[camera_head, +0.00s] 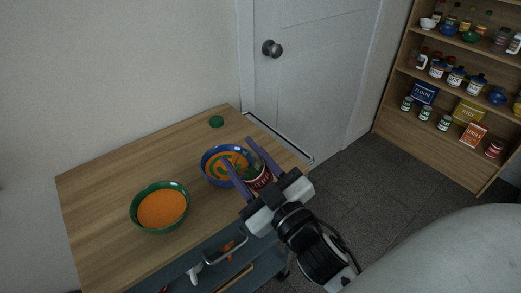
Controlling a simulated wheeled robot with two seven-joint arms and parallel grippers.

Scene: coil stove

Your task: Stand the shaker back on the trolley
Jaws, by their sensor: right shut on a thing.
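The trolley (112,180) has a wooden top and stands against the wall at the left. My right gripper (241,153) reaches in from the lower right and is shut on the shaker (261,180), which is red with a pale label. The shaker is between the two purple fingers, at the right edge of a blue bowl (206,156) in the picture. The fingers and gripper body hide part of it. I cannot tell whether it touches the trolley top. My left gripper is not in view.
The blue bowl holds orange food with green bits. A green bowl (138,208) of orange food stands to its left. A small green disc (216,121) lies at the back. The trolley top's left part is clear. A shelf (430,110) of jars and boxes stands far right.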

